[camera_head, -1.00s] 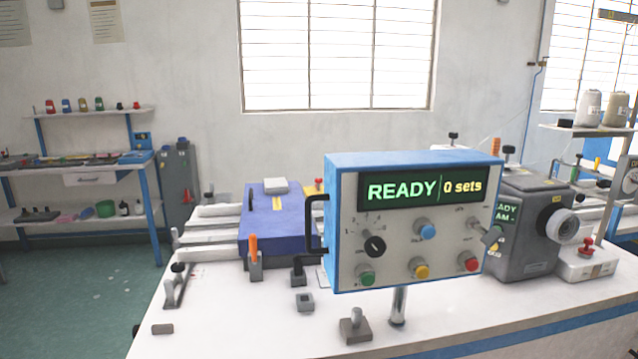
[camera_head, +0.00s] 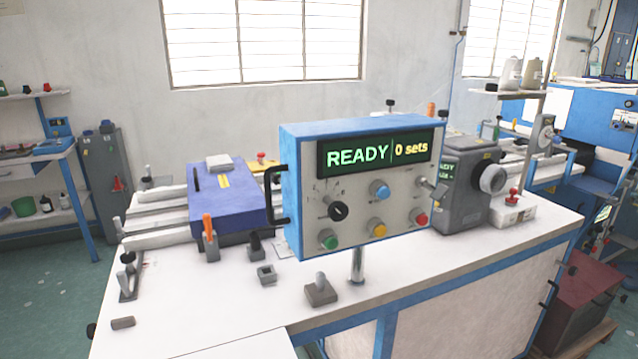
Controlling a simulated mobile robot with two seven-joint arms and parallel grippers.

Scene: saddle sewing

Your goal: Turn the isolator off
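No part in view is clearly marked as the isolator. A blue and white control box (camera_head: 300,190) stands on a post on the white table. Its screen (camera_head: 375,152) reads "READY" and "0 sets". Its face carries a black rotary knob (camera_head: 338,211), a blue button (camera_head: 380,190), a green button (camera_head: 329,243), a yellow button (camera_head: 377,228), a red button (camera_head: 420,219) and a small lever switch (camera_head: 424,182). A grey floor cabinet (camera_head: 105,165) at the left has a small red part (camera_head: 117,184), too small to read. Neither gripper is in view.
The white table (camera_head: 190,310) holds a blue-purple block (camera_head: 222,205), small grey fixtures and a grey sewing machine head (camera_head: 462,185). Shelves (camera_head: 35,150) stand at the left. A blue machine (camera_head: 590,120) stands at the right, with a dark red box (camera_head: 575,295) on the floor.

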